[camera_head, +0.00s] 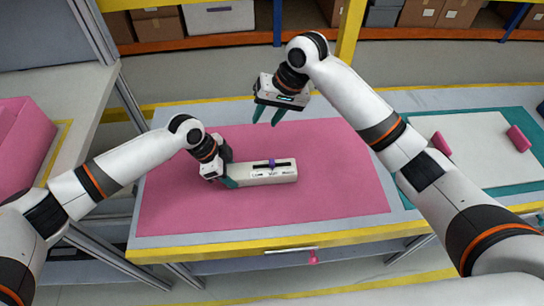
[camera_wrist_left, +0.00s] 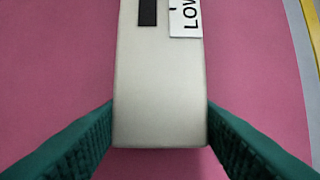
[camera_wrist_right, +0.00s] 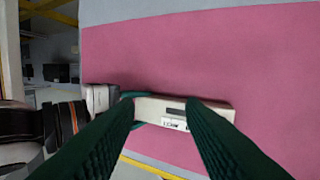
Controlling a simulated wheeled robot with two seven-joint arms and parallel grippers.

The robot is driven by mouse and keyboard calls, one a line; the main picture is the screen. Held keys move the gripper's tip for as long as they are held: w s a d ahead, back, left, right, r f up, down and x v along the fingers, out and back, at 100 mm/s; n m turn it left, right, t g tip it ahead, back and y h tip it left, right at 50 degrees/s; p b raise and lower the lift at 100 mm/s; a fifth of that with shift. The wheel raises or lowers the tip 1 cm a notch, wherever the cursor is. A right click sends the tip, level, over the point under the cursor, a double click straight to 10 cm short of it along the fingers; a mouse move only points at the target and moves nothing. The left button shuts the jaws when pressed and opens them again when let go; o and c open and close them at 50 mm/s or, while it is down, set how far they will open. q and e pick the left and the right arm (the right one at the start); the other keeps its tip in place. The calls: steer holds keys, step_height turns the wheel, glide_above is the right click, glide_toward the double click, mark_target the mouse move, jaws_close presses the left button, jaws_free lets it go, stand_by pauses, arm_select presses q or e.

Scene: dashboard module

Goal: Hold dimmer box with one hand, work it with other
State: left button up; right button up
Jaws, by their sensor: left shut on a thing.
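The dimmer box (camera_head: 286,174) is a long pale beige block lying on the pink mat. My left gripper (camera_head: 231,179) is shut on the box's left end. In the left wrist view the box (camera_wrist_left: 160,85) lies between the green fingers, with a label reading "LOW". My right gripper (camera_head: 267,116) is open and empty, above and behind the box. In the right wrist view the box (camera_wrist_right: 220,110) shows below its fingers, which partly hide it.
The pink mat (camera_head: 330,205) is otherwise clear on the grey table with yellow edging. At right lies a pale board (camera_head: 470,150) with pink blocks on a teal mat. A pink bin (camera_head: 20,145) stands at left. Shelves with boxes are at the back.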

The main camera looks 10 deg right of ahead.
mark_target(273, 161)
steer(key=s+f+h, duration=0.1)
steer(key=f, duration=0.3)
steer(key=s+f+h, duration=0.1)
steer(key=f+h, duration=0.1)
steer(key=f, duration=0.1)
steer(key=s+f+g+h, duration=0.1)
steer(key=s+f, duration=0.1)
steer(key=f, duration=0.2)
steer(key=shift+d+f, duration=0.3)
jaws_close()
steer(key=shift+d, duration=0.1)
